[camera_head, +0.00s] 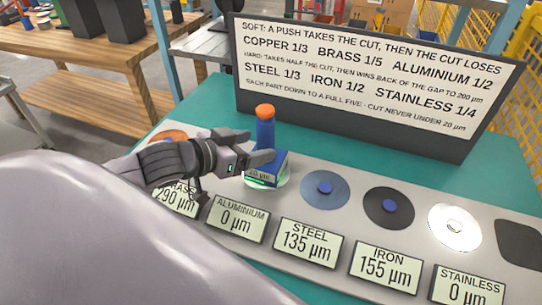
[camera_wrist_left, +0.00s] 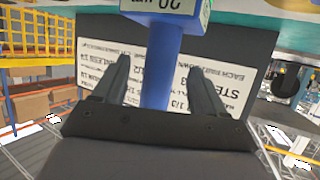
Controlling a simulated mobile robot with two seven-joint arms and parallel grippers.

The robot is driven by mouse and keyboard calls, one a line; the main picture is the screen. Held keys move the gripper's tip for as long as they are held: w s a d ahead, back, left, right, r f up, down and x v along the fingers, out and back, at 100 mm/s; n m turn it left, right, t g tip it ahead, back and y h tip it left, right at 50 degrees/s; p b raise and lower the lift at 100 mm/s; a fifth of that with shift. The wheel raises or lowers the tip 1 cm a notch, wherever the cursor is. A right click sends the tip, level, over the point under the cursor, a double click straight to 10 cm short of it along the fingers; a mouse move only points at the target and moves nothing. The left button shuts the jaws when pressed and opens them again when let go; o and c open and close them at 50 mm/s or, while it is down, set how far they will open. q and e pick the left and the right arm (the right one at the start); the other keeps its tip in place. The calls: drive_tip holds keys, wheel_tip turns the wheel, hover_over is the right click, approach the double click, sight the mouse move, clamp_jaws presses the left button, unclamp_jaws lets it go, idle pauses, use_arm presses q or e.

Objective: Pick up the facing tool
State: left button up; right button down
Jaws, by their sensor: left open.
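The facing tool (camera_head: 265,130) stands upright on a pale disc on the panel. It has a blue handle with an orange top and a blue block base with a small display reading 20 µm. My left gripper (camera_head: 252,147) is open at the tool's handle, coming in from the left. In the left wrist view the blue handle (camera_wrist_left: 161,65) lies between the two spread fingers (camera_wrist_left: 160,85), with a gap visible on each side. The tool's orange top is hidden there. My right gripper is not in view.
A large lettered sign (camera_head: 370,75) stands behind the tool on the teal table (camera_head: 205,100). Labelled displays such as steel (camera_head: 308,242) and iron (camera_head: 386,267) line the panel's front. A blue-grey disc (camera_head: 310,190), a dark disc (camera_head: 375,212) and a bright disc (camera_head: 440,238) lie right of the tool.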

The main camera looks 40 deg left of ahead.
sight(272, 138)
use_arm(q)
drive_tip(key=shift+r+x, duration=0.15)
drive_tip(key=shift+x, duration=1.4)
drive_tip(key=shift+r+x, duration=0.1)
drive_tip(key=shift+x, duration=1.45)
drive_tip(key=shift+w, duration=0.15)
clamp_jaws()
drive_tip(key=shift+r, duration=0.3)
